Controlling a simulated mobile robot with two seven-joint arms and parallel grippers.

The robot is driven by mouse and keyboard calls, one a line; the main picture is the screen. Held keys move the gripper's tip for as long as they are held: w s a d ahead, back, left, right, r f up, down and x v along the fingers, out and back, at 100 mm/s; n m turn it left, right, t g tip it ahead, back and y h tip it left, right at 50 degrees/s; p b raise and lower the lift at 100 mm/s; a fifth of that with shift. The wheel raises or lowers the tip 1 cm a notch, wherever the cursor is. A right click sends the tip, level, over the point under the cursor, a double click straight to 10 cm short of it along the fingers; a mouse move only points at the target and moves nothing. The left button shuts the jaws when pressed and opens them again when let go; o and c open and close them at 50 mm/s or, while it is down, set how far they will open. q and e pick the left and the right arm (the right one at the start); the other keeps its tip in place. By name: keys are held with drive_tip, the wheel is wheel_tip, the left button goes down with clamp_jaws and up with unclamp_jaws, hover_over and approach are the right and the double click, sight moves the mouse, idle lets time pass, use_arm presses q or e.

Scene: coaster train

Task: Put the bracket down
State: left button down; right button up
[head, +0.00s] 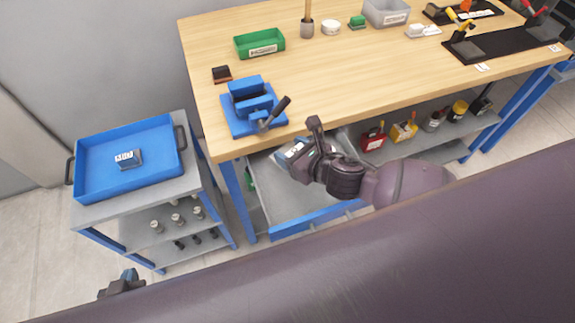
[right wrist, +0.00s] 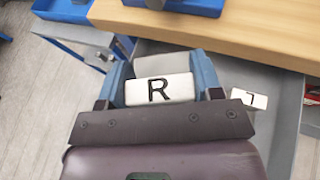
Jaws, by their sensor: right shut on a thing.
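My right gripper (head: 288,158) is over the open drawer (head: 328,212) under the workbench. In the right wrist view, my right gripper (right wrist: 160,88) has its blue fingers shut on the bracket (right wrist: 158,90), which shows a white face marked R. In the head view the held piece is small and partly hidden by the gripper. A second white marked piece (right wrist: 249,99) lies in the drawer, apart from the fingers. My left gripper (head: 126,278) is low at the left, partly hidden behind my own body; its jaw opening is unclear.
A blue tray (head: 85,178) on a grey cart holds a grey labelled block (head: 128,158). A blue vise (head: 252,103) stands at the bench's near left corner. A green bin (head: 259,43) sits behind it. The bench (head: 350,85) is clear in the middle.

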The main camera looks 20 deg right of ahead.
wheel_tip(320, 180, down, 10)
drive_tip(key=shift+f+b, duration=0.15)
drive_tip(key=shift+b, duration=0.9)
drive_tip(key=shift+w+a, duration=0.25)
drive_tip(key=shift+w, duration=0.25)
drive_tip(key=x, duration=0.3)
drive_tip(key=shift+w+a+r, duration=0.1)
drive_tip(key=shift+w+r, duration=0.05)
drive_tip(key=shift+r, duration=0.15)
drive_tip(key=shift+f, duration=0.35)
drive_tip(key=shift+f, duration=0.15)
drive_tip(key=o, duration=1.2)
